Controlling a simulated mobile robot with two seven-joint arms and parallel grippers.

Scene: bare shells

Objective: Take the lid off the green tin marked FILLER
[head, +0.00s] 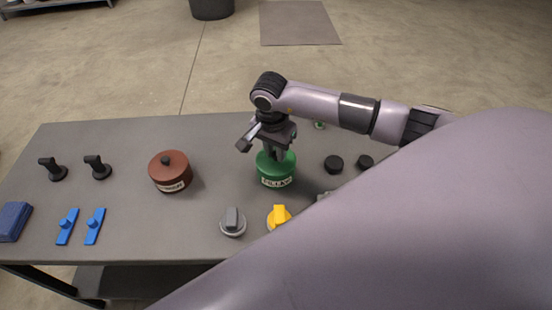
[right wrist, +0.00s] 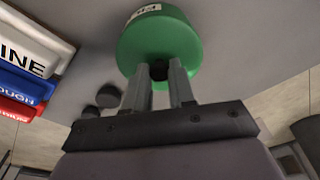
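The green tin (head: 277,180) stands upright on the grey table, with a partly covered label facing the front. Its green lid sits on it. My right gripper (head: 274,154) points down over the tin from above. In the right wrist view, its two fingers (right wrist: 160,72) stand either side of the lid's small black knob (right wrist: 159,70) and appear to touch it on both sides. The green top (right wrist: 165,40) also shows there. My left gripper is not in view.
A brown lidded tin (head: 170,172) stands to the left. A grey knob (head: 232,221) and a yellow knob (head: 279,216) are in front. Blue pieces (head: 94,226) and black handles (head: 97,167) are at the left. My arm hides the table's right front.

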